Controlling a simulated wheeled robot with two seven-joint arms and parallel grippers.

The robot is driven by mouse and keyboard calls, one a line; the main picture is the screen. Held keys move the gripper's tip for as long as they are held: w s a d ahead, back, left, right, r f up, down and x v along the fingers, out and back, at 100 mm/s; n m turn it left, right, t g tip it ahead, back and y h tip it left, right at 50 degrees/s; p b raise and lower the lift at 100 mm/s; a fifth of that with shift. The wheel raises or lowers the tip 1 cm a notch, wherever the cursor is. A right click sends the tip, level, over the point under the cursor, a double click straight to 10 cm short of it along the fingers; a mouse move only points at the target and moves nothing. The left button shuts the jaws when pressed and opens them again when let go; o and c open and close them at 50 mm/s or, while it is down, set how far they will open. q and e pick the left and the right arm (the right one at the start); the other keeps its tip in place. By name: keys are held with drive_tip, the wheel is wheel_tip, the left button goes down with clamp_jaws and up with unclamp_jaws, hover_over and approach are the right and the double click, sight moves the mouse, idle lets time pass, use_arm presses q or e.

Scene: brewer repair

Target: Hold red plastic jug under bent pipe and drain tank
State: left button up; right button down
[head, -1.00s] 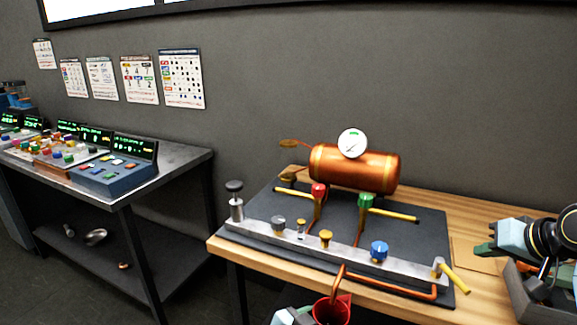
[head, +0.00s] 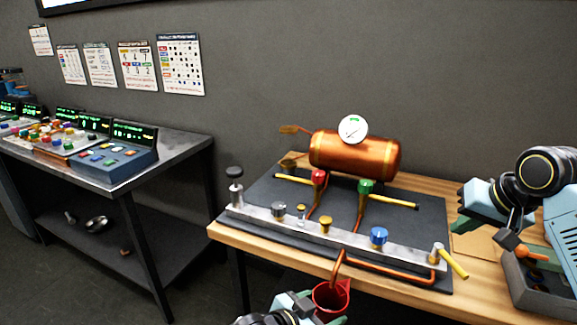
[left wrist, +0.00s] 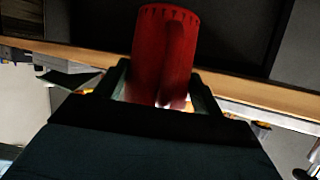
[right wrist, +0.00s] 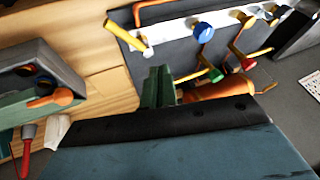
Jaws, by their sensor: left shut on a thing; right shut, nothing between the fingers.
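The red plastic jug (head: 331,301) is at the front edge of the wooden table in the head view, its open top facing up. My left gripper (head: 322,312) is shut on the red plastic jug, which also fills the upper middle of the left wrist view (left wrist: 165,50). The copper bent pipe (head: 338,268) comes over the table edge and its lower end is at the jug's mouth. The copper tank (head: 355,152) with a round white gauge lies behind the valve bar. My right gripper (head: 461,224) is shut and empty above the table's right side; its fingers show in the right wrist view (right wrist: 158,88).
The metal valve bar (head: 300,228) carries several knobs, including a blue one (head: 379,237). Red (head: 318,177) and green (head: 365,186) valves stand below the tank. A grey box (head: 545,290) with an orange-handled tool is at right. A console table (head: 180,155) stands at left.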

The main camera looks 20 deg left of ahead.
drive_tip(key=s+h, duration=0.1)
drive_tip(key=m+g+h, duration=0.1)
drive_tip(key=h, duration=0.1)
hover_over(460, 268)
drive_tip(key=s+a, duration=0.2)
drive_tip(key=shift+s+x, duration=0.2)
drive_tip(key=shift+x, duration=0.95)
drive_tip(key=shift+s+x, duration=0.2)
drive_tip(key=shift+x, duration=0.95)
drive_tip(key=shift+d+f, duration=0.1)
drive_tip(key=shift+f, duration=0.1)
drive_tip(key=shift+w+d+f, duration=0.1)
drive_tip(key=shift+d+f, duration=0.1)
drive_tip(key=shift+f, duration=0.55)
drive_tip(key=shift+d+f, duration=0.2)
drive_tip(key=shift+f, duration=0.6)
drive_tip(key=shift+w+d+f, duration=0.1)
drive_tip(key=shift+d+f, duration=0.1)
drive_tip(key=shift+f, duration=0.55)
drive_tip(key=shift+d, duration=0.1)
drive_tip(key=shift+w+d, duration=0.3)
drive_tip(key=shift+d, duration=0.15)
